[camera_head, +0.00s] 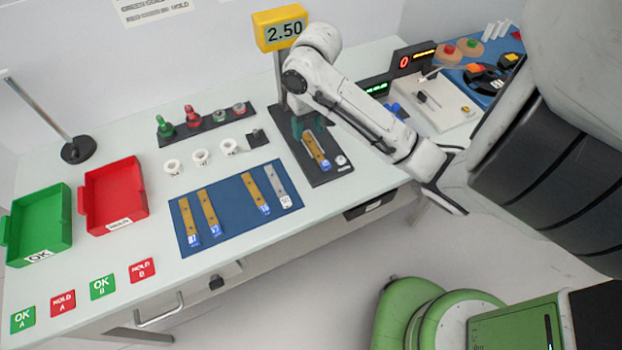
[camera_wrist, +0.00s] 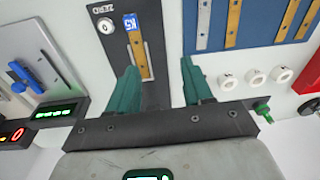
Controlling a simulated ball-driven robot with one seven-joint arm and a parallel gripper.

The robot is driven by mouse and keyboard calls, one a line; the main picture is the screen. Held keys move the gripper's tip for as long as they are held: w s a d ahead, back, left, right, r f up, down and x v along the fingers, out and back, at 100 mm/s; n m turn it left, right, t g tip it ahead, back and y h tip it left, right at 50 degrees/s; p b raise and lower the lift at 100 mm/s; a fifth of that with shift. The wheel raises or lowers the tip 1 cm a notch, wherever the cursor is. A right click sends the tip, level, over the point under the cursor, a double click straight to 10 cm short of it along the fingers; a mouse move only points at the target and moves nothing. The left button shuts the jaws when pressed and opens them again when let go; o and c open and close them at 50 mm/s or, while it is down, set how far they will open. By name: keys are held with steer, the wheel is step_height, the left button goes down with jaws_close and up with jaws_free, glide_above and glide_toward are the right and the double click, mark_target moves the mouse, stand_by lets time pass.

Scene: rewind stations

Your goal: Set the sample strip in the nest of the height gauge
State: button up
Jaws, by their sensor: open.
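The height gauge has a yellow display (camera_head: 284,29) reading 2.50 and a black base (camera_head: 318,178); the base also shows in the wrist view (camera_wrist: 108,52). A gold sample strip (camera_head: 315,148) with a blue label lies lengthwise on that base, and it shows in the wrist view (camera_wrist: 139,52). I cannot tell whether it sits fully down in the nest. My gripper (camera_head: 308,130) is open at the strip's far end. In the wrist view its teal fingers (camera_wrist: 158,68) stand apart with nothing gripped between them; the strip's end shows between them.
A blue mat (camera_head: 229,211) left of the gauge holds several strips, one grey. White rings (camera_head: 201,157) and a black rack (camera_head: 206,123) of red, green and grey pieces lie behind it. Red (camera_head: 114,195) and green (camera_head: 40,226) trays stand at the left.

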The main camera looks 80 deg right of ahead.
steer(key=w+a+r+n+t+y, duration=0.1)
steer(key=w+a+n+t, duration=0.1)
steer(key=w+a, duration=0.55)
steer(key=w+a+r+n+t+y, duration=0.1)
steer(key=w+a+r+t, duration=0.1)
steer(key=w+a, duration=0.55)
steer(key=s+a+f+n, duration=0.2)
steer(key=s+a+f, duration=0.25)
steer(key=a, duration=0.55)
steer(key=s+f+n+g+h, duration=0.1)
steer(key=s+f+g, duration=0.1)
steer(key=s+f, duration=0.2)
steer(key=s+d+f+n+g+h, duration=0.1)
steer(key=s+f, duration=0.3)
steer(key=s, duration=0.7)
steer(key=shift+s+d+f+n+g, duration=0.2)
steer(key=shift+s+f+n+g, duration=0.1)
steer(key=shift+n+g, duration=0.3)
step_height(320, 180, down, 3)
steer(key=b, duration=0.3)
steer(key=shift+w+a+f, duration=0.1)
steer(key=shift+f, duration=0.1)
